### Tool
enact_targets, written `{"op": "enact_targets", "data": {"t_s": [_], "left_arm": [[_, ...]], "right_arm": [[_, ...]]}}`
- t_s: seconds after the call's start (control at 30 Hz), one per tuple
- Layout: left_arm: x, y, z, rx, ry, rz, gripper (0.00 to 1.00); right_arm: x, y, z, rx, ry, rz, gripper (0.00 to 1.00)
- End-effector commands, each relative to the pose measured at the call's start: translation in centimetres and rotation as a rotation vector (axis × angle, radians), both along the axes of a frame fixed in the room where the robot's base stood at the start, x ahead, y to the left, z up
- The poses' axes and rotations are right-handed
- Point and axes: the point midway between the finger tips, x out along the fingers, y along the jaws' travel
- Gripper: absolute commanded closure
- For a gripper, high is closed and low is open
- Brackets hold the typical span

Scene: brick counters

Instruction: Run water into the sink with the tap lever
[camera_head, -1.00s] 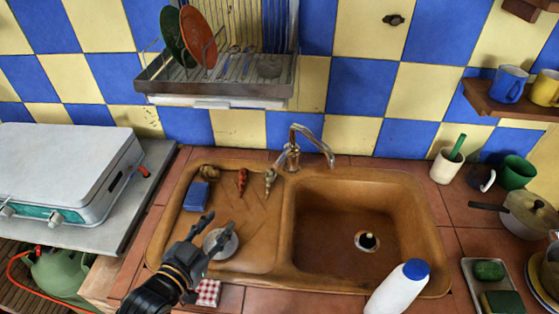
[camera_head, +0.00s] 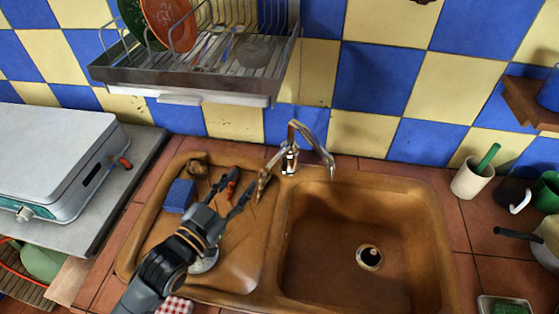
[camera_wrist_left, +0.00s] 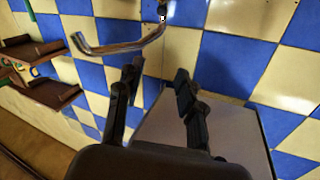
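The metal tap (camera_head: 291,158) stands behind the divider of the brown sink (camera_head: 375,190), its spout curving right over the basin. Its lever (camera_head: 271,166) appears to reach from the tap body down to the left; its end is hard to separate from small items on the drainboard. My left gripper (camera_head: 237,184) is open and empty above the drainboard, left of the lever and apart from the tap. In the left wrist view the open fingers (camera_wrist_left: 158,72) point up towards the tap spout (camera_wrist_left: 120,46). No water shows. My right gripper is out of view.
A dish rack (camera_head: 190,85) with plates hangs above the drainboard. A blue sponge (camera_head: 179,195), a red item (camera_head: 232,182) and a metal disc (camera_head: 204,263) are on the drainboard. A white cup (camera_head: 470,180) stands right of the sink. The basin is empty.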

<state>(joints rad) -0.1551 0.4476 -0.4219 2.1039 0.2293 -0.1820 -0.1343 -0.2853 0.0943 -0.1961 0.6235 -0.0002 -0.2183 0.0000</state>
Motion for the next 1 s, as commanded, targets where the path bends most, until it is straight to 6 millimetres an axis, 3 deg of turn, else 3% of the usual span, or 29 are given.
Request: {"op": "enact_targets", "data": {"t_s": [0.03,0.27,0.47,0.67,1.0], "left_arm": [[0.0,0.0,-1.3,0.001,0.001,0.0,0.62],[0.0,0.0,-4.0,0.001,0.001,0.0,0.62],[0.0,0.0,-5.9,0.0,0.0,0.0,0.62],[0.8,-0.5,-5.9,-0.001,0.0,0.002,0.62],[6.5,-4.0,-5.7,-0.002,0.0,0.001,0.62]], "right_arm": [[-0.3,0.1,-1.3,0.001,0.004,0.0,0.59],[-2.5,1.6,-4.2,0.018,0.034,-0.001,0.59],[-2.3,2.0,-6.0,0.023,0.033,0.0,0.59],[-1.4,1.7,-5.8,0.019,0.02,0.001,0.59],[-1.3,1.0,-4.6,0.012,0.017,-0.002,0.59]]}}
